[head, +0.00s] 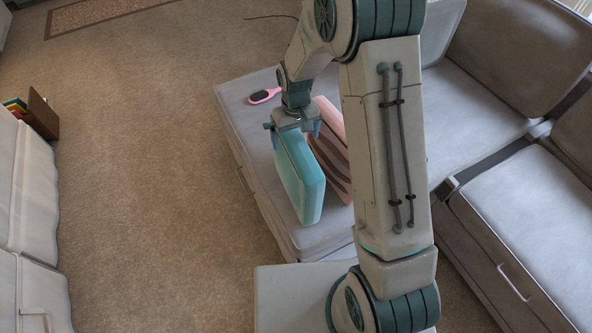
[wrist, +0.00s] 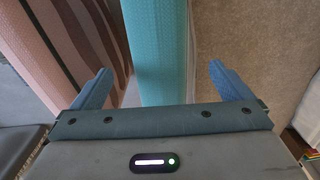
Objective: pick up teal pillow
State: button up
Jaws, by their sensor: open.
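The teal pillow (head: 299,178) stands on its edge on the grey sofa seat in the head view, near the seat's left side. My gripper (head: 293,129) is over the pillow's upper far end, pointing down. In the wrist view the teal pillow (wrist: 156,50) runs up and down between the two blue fingers of my gripper (wrist: 158,88). The fingers are open, with a gap on each side of the pillow. Its lower part is hidden by the gripper body in the wrist view.
A pink and brown striped pillow (head: 329,150) stands close to the right of the teal one; it also shows at left in the wrist view (wrist: 75,45). A pink hairbrush (head: 264,96) lies on the grey sofa seat (head: 240,121). Open carpet (head: 140,150) lies to the left.

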aim_at(296, 171)
jog(key=shift+f, duration=3.1)
jog(key=c, duration=1.8)
